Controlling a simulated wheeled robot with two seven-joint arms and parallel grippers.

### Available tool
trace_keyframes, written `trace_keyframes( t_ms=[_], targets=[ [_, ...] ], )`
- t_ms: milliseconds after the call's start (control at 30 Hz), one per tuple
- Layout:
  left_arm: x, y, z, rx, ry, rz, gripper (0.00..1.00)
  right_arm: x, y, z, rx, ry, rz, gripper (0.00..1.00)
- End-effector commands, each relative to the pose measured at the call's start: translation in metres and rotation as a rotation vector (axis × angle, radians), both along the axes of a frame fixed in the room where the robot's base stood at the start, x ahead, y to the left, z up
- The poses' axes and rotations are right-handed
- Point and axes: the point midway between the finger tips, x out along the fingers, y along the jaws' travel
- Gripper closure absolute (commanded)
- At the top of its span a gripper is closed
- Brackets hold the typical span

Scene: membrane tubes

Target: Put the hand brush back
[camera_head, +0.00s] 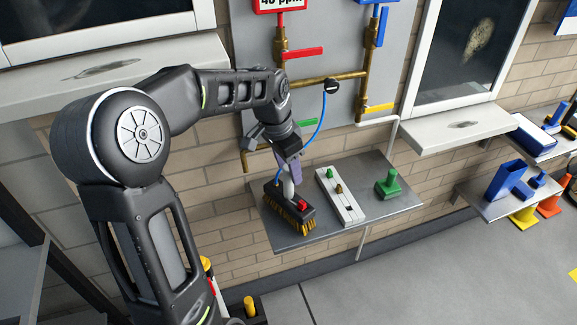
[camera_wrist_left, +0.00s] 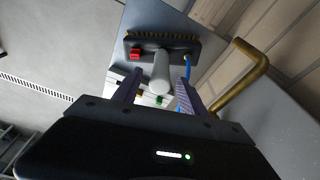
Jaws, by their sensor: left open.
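The hand brush (camera_head: 294,212) stands bristles down at the left end of a grey metal shelf (camera_head: 378,206). It has a dark block, yellow-brown bristles, a red part and a pale grey upright handle. My left gripper (camera_head: 289,171) is above the brush, with its purple fingers at the handle. In the left wrist view, the open left gripper (camera_wrist_left: 157,91) has one finger on each side of the handle of the brush (camera_wrist_left: 161,52). Whether the fingers touch the handle cannot be told. My right gripper is in neither view.
A white slotted block (camera_head: 345,207) with small green and brass parts lies right of the brush. A green piece (camera_head: 389,184) stands farther right. A brass pipe (camera_head: 328,79) and a blue hose (camera_head: 321,127) are on the wall behind my left gripper. A second shelf (camera_head: 505,207) is at right.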

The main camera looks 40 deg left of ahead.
Motion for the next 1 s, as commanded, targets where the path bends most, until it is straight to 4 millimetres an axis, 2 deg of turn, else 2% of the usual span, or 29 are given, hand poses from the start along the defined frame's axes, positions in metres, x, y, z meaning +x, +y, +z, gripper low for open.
trace_keyframes(
  t_ms=[200,367,800,1000],
  targets=[
    [0.0,0.0,0.003,0.001,-0.002,0.0,0.5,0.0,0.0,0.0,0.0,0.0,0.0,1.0],
    [-0.002,0.002,0.017,0.003,-0.004,0.001,0.5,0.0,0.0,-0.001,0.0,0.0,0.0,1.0],
    [-0.018,0.006,0.099,0.0,-0.004,0.0,0.5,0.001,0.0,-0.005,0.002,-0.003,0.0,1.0],
    [-0.022,0.008,0.117,0.0,-0.002,0.0,0.5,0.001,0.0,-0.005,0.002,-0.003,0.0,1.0]
  ],
)
